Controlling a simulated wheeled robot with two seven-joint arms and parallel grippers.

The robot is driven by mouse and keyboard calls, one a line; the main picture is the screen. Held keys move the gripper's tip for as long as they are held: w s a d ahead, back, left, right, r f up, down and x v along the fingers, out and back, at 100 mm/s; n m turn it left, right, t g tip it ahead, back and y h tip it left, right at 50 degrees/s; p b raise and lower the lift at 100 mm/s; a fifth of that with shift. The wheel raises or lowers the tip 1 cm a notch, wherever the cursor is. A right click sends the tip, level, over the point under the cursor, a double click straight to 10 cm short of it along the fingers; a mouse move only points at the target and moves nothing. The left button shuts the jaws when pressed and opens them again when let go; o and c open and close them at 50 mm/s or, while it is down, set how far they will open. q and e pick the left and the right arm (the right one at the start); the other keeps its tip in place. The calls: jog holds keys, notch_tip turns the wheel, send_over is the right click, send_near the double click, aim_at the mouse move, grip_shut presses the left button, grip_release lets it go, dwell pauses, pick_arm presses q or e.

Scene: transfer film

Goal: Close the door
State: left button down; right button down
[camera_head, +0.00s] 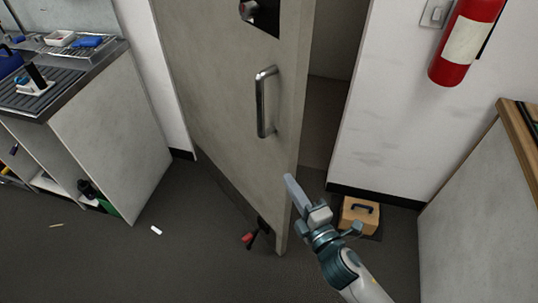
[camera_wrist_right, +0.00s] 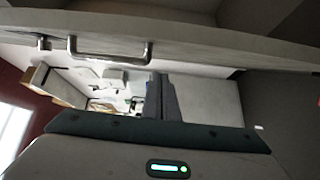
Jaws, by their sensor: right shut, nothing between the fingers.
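The grey door (camera_head: 225,120) stands ajar in the head view, swung toward me, with a dark gap between its right edge and the frame. A metal pull handle (camera_head: 263,103) is on its near face. My right gripper (camera_head: 291,187) is shut and empty, in front of the door's lower right edge in the picture. I cannot tell whether it touches the door. In the right wrist view the door (camera_wrist_right: 200,35) crosses the top with its handle (camera_wrist_right: 108,50), and my right gripper's fingers (camera_wrist_right: 158,95) show below it. My left gripper is not in view.
A red-tipped doorstop-like item (camera_head: 250,238) is at the door's bottom. A wooden box (camera_head: 358,216) with a dark handle sits right of the door. Cabinets stand left (camera_head: 105,130) and right (camera_head: 480,210). A fire extinguisher (camera_head: 466,42) hangs on the wall. Floor in front is mostly clear.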

aim_at(284, 151)
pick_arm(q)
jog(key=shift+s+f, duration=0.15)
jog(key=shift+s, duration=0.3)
pick_arm(e)
jog(key=shift+a+r+n, duration=0.1)
jog(key=shift+a+n, duration=0.2)
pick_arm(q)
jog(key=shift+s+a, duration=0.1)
pick_arm(e)
jog(key=shift+w, duration=0.15)
